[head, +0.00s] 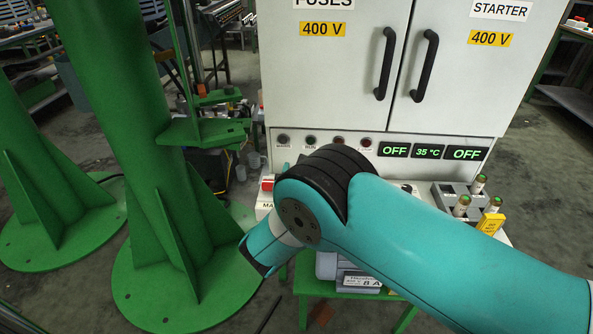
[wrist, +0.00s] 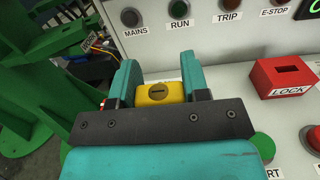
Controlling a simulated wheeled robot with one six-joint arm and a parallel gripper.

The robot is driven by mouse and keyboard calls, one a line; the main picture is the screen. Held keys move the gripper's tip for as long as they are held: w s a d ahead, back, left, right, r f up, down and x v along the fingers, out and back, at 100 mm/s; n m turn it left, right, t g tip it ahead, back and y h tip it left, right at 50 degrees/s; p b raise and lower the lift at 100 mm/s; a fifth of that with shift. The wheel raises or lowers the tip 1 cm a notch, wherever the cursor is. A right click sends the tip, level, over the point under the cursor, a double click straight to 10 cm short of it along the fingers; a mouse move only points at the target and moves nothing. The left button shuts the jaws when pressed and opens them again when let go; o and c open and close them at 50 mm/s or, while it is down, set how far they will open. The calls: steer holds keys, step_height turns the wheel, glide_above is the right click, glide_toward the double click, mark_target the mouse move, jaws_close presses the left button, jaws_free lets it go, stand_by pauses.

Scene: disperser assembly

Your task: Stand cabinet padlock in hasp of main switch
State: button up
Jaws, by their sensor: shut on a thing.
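My gripper (wrist: 158,85) is shut on the yellow padlock (wrist: 158,95) in the wrist view, one teal finger on each side of it. The padlock's end with a dark keyhole slot faces the camera; its shackle is hidden. The main switch is mostly covered by my arm and gripper. In the head view a red part (head: 267,184) shows above a cut-off label starting "MA", left of my arm. The hasp cannot be made out, nor whether the padlock touches it. My gripper is hidden behind my arm in the head view.
A red box marked LOCK (wrist: 284,77) with a slot stands right of my gripper. Green (wrist: 263,145) and red (wrist: 314,137) buttons are nearby. The cabinet (head: 345,75) rises behind, with handles and lamps. Fuses and a yellow piece (head: 490,223) are at right; a green column stands left.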

steer(key=shift+f+b, duration=0.35)
steer(key=shift+f, duration=0.1)
steer(key=o, duration=1.1)
steer(key=shift+s+a+b, duration=0.15)
steer(key=shift+s+b, duration=4.15)
steer(key=shift+b, duration=1.35)
steer(key=shift+s+a+b, duration=0.15)
steer(key=shift+s+b, duration=4.15)
steer(key=shift+b, duration=1.35)
steer(key=shift+r, duration=0.1)
